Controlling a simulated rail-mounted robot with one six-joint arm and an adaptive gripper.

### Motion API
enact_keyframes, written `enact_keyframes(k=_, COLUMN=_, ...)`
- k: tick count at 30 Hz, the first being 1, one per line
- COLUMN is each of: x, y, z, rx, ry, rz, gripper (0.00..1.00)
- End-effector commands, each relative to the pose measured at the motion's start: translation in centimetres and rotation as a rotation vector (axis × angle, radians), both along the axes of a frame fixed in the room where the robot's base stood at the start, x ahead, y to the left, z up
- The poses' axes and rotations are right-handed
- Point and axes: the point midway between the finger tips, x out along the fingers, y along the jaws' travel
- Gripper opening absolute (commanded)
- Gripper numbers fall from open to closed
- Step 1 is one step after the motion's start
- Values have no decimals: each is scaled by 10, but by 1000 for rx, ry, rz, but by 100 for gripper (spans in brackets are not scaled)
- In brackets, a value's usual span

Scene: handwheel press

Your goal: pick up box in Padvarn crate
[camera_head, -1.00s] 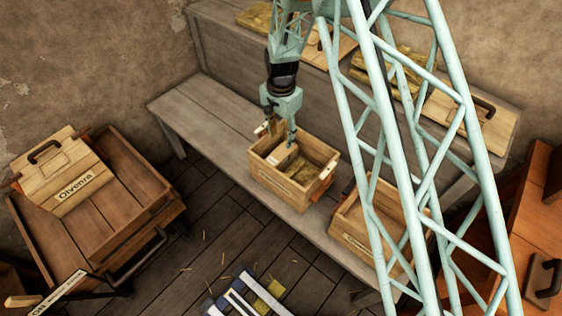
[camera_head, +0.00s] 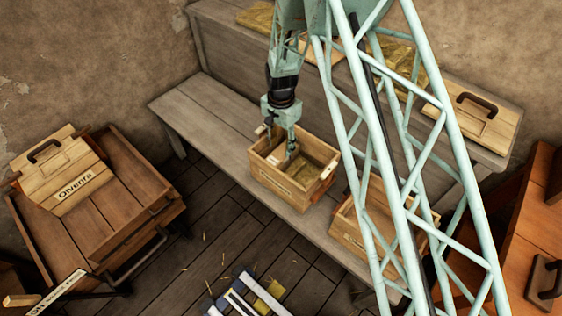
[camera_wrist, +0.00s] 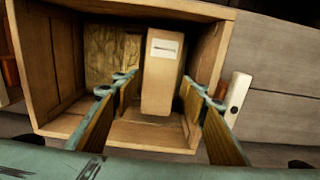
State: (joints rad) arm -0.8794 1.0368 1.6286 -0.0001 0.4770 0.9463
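A wooden crate (camera_head: 276,183) with a small name label, too small to read, stands on the grey bench. A pale cardboard-coloured box (camera_wrist: 162,78) with a white label stands inside it, beside some straw. My gripper (camera_head: 282,143) is at the crate's back left part, with a finger reaching inside. In the wrist view my gripper (camera_wrist: 160,88) is open, one finger on each side of the box. I see gaps near the fingertips and cannot tell any contact. In the head view the box is mostly hidden by my gripper.
A second wooden crate (camera_head: 358,232) stands to the right on the bench (camera_head: 205,118), partly behind my arm. A lid marked Olvenra (camera_head: 62,172) lies on a brown cart at left. Another handled lid (camera_head: 472,120) lies on the back ledge. Straw litters the floor.

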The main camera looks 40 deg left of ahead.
Motion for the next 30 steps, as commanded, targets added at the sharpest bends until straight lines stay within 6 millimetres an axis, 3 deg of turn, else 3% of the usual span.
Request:
enact_keyframes(k=9, x=0, y=0, z=-33, rx=0, ry=0, rz=0, gripper=40)
enact_keyframes(k=23, x=0, y=0, z=-37, rx=1, ry=-1, rz=0, gripper=40)
enact_keyframes(k=30, x=0, y=0, z=-50, rx=0, ry=0, rz=0, gripper=40)
